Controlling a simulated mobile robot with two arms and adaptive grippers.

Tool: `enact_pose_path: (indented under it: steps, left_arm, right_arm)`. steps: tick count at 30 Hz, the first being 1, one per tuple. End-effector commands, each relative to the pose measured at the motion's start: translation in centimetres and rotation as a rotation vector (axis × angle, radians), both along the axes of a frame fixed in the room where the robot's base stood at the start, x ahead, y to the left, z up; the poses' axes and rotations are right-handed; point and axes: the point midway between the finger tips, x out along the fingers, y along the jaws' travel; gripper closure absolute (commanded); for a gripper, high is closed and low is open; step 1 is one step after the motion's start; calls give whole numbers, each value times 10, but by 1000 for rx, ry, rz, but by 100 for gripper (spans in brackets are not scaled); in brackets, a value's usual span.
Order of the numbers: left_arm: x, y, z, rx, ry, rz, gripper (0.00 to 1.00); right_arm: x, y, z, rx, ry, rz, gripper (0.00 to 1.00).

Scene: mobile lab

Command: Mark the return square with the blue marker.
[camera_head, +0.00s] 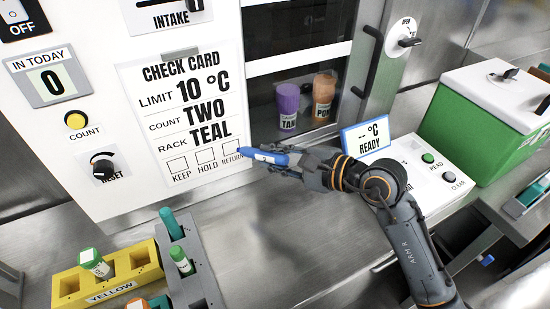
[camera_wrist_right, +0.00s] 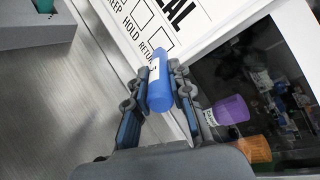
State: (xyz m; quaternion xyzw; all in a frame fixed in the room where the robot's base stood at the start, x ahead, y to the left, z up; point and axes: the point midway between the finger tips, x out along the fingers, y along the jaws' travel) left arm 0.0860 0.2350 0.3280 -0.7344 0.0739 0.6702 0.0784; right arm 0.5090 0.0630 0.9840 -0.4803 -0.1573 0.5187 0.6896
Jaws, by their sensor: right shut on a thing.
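The check card (camera_head: 185,110) is on the white panel, with three squares along its bottom labelled KEEP, HOLD and RETURN. The return square (camera_head: 231,148) is the rightmost and looks blank; it also shows in the wrist view (camera_wrist_right: 163,38). My right gripper (camera_head: 288,157) is shut on the blue marker (camera_head: 262,157), which has a white label. The marker (camera_wrist_right: 160,88) points toward the card, its far end close beside the return square and over the end of its label. I cannot tell whether it touches the card. My left gripper is not in view.
A small display (camera_head: 365,138) stands behind my right wrist. A yellow rack (camera_head: 75,289) and a grey rack (camera_head: 203,262) with tubes sit at lower left. The counter between is clear.

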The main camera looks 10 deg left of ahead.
Motion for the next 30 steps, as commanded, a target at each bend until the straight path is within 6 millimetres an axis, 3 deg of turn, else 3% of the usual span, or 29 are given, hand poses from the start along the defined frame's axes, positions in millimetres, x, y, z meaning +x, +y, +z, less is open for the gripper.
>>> enact_pose_path:
  steps: [16, 30]
  left_arm:
    - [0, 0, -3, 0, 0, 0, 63]
    - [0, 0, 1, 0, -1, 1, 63]
  right_arm:
    - [8, 6, 0, 1, 0, 1, 100]
    - [-7, 24, 0, 0, 1, 0, 100]
